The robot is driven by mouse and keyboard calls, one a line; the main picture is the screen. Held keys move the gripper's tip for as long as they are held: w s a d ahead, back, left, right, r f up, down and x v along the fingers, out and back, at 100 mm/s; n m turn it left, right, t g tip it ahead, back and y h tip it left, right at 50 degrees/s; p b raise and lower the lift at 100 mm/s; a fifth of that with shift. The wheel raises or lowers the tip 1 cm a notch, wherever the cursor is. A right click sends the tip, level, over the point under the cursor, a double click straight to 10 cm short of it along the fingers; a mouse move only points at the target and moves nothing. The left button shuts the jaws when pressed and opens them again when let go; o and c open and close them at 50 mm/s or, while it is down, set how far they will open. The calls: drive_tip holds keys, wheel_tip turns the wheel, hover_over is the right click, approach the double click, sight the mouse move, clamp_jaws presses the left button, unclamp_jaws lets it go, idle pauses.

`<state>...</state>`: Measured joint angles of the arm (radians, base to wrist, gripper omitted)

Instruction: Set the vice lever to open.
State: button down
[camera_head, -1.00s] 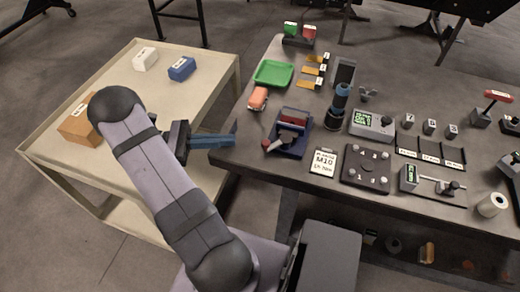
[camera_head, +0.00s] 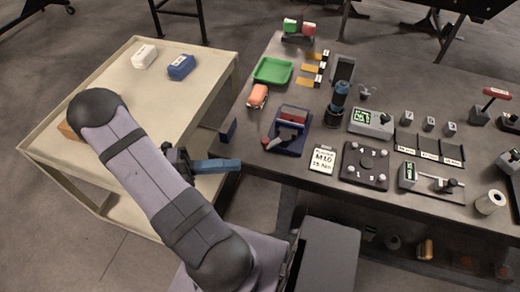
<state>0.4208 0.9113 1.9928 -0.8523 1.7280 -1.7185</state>
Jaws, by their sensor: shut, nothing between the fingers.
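The vice (camera_head: 289,133) is a dark blue block with a reddish top part, standing near the left front edge of the dark bench. A lever with a red knob (camera_head: 266,141) sticks out at its front left, low beside the body. Its exact setting and any markings are too small to read. My gripper (camera_head: 238,164) is shut and empty, with its blue fingers pointing right. In the picture it is left of and a little below the lever, apart from it, by the bench's left front corner.
A white card (camera_head: 322,158) reading M10 and a dark plate with knobs (camera_head: 365,165) lie right of the vice. An orange object (camera_head: 257,96) and a green tray (camera_head: 272,70) are behind it. A beige cart (camera_head: 110,60) with boxes stands left.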

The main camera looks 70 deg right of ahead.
drive_tip(key=shift+s, duration=0.1)
drive_tip(key=s+d+p, duration=0.5)
drive_tip(key=s+d, duration=0.1)
drive_tip(key=d, duration=0.1)
drive_tip(key=shift+s, duration=0.15)
idle(0.6)
